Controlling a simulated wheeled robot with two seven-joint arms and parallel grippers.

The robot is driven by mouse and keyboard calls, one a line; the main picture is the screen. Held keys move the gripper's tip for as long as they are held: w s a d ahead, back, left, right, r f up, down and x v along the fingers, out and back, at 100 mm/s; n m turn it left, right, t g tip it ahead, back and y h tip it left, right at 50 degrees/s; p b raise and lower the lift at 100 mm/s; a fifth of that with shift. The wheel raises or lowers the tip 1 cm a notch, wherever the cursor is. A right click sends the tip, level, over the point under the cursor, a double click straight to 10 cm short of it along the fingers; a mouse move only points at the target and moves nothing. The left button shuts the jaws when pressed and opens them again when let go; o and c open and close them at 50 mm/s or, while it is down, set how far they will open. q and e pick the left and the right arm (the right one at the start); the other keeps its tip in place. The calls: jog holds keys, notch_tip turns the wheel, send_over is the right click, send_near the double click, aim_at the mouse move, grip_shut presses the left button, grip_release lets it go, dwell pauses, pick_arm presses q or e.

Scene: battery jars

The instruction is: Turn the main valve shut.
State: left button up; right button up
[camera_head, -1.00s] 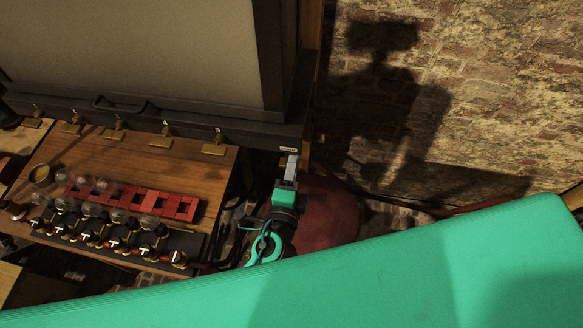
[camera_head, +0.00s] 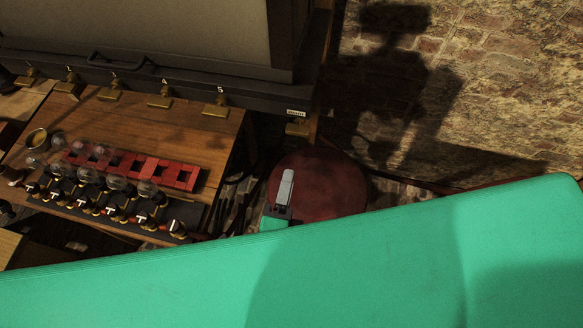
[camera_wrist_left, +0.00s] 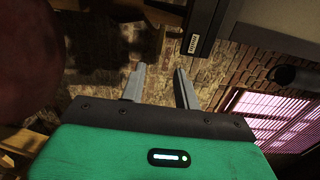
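The brass main valve (camera_head: 297,129) sits under a small white label (camera_head: 295,112) at the right end of the dark ledge, in the head view. Its handle is too dark and small to read. The label also shows in the wrist view (camera_wrist_left: 193,43), at the end of a dark beam; I cannot make out the valve there. My left gripper (camera_head: 285,176) is below the valve in the head view, apart from it. In the wrist view its two fingers (camera_wrist_left: 160,72) stand apart with nothing between them. My right gripper is not in view.
Several numbered brass valves (camera_head: 160,101) line the ledge to the left. A wooden bench (camera_head: 190,125) holds glass jars and a red rack (camera_head: 180,175). A round red top (camera_head: 325,185) lies beside my left gripper. A brick wall (camera_head: 500,90) stands at the right.

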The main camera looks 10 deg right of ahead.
pick_arm(q)
jog(key=shift+v, duration=0.85)
